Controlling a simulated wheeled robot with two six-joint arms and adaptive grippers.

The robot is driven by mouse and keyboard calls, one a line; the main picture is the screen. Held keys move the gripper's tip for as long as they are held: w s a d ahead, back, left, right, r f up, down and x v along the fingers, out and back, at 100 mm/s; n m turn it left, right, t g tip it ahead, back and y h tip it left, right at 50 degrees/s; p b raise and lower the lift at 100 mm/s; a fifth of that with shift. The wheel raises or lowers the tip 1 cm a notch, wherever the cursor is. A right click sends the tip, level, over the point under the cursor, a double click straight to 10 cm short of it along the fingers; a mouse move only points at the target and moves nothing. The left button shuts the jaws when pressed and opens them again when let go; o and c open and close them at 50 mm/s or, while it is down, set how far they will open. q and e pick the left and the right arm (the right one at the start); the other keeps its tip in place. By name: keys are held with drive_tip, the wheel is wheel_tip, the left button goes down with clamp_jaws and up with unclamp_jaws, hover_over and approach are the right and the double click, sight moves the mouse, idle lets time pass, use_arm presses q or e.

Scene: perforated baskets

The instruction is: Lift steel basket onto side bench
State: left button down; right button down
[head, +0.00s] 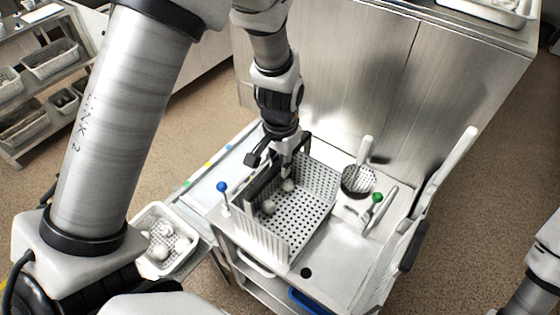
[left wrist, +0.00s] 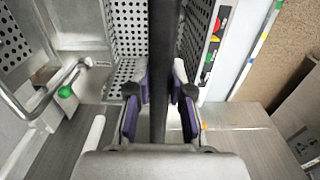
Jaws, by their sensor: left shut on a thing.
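The perforated steel basket (head: 318,182) is on the steel cart top in the middle of the head view, with a few pale round things inside. A dark bar runs along its left side. My left gripper (head: 288,150) reaches down from above at this side. In the left wrist view the padded fingers of my left gripper (left wrist: 160,105) are shut on the dark bar (left wrist: 163,60), with the perforated basket wall (left wrist: 130,40) beyond. I cannot tell whether the basket touches the cart. My right gripper is outside the view; only part of that arm shows at the right edge.
A pale strip with coloured marks (head: 213,163) lies left of the basket. A white basket (head: 148,216) with pale items stands further left. A skimmer (head: 358,180) and a green-knobbed handle (head: 377,198) are to the right. A blue knob (head: 222,187) stands near the basket's left corner.

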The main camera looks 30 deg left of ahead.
use_arm(q)
drive_tip(key=c, duration=1)
unclamp_jaws()
drive_tip(key=shift+o, duration=0.2)
wheel_tip(320, 180, up, 12)
drive_tip(key=shift+s, duration=0.1)
